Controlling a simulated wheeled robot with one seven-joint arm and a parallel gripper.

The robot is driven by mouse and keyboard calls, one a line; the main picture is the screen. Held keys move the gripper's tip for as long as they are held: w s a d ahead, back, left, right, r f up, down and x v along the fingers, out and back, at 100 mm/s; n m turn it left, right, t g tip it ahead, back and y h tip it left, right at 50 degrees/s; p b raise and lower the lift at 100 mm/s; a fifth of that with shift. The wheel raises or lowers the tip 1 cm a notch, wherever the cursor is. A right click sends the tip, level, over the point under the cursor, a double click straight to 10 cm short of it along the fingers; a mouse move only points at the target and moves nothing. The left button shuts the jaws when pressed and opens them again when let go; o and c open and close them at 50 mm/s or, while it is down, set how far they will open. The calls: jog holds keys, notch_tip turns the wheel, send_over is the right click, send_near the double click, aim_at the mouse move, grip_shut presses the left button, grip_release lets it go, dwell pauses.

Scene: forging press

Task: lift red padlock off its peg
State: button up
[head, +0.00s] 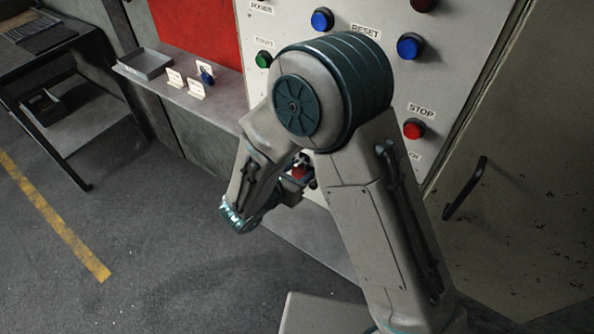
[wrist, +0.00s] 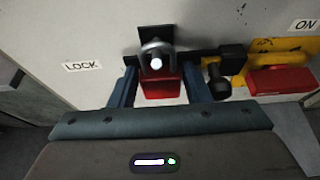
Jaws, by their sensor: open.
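The red padlock (wrist: 160,88) hangs by its grey shackle from a peg (wrist: 156,64) on a dark plate, in the upper middle of the wrist view. My gripper (wrist: 158,80) is open, with one blue-grey finger on each side of the padlock. The fingers look close to its sides; I cannot tell whether they touch it. In the head view a small red part of the padlock (head: 299,172) shows beside my gripper, mostly hidden by my arm.
A yellow lever with a red handle (wrist: 280,80) and a black knob (wrist: 216,78) lie just right of the padlock. A LOCK label (wrist: 82,67) is on the panel to the left. In the head view, a shelf (head: 215,102) holds a tray (head: 146,64) and small cards.

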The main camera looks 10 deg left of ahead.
jog(key=c, duration=0.7)
jog(key=shift+r+p, duration=0.3)
jog(key=shift+r, duration=0.45)
jog(key=shift+s+a, duration=0.1)
jog(key=shift+s, duration=0.05)
jog(key=shift+s+a+b, duration=0.15)
jog(key=shift+s+a, duration=0.2)
jog(key=shift+s, duration=0.45)
jog(key=shift+s+a+b, duration=0.15)
jog(key=shift+s+a, duration=0.15)
jog(key=shift+s, duration=0.5)
jog(key=shift+s+a+b, duration=0.15)
jog(key=shift+s+a, duration=0.2)
jog(key=shift+s, duration=0.45)
jog(key=shift+s+a+b, duration=0.5)
jog(key=shift+s+a, duration=0.75)
jog(key=shift+s, duration=1.85)
jog(key=shift+s+a+b, duration=0.45)
jog(key=shift+s+a, duration=0.85)
jog(key=shift+s, duration=1.75)
jog(key=shift+s+a+b, duration=0.5)
jog(key=shift+s+a, duration=0.75)
jog(key=shift+s, duration=1.85)
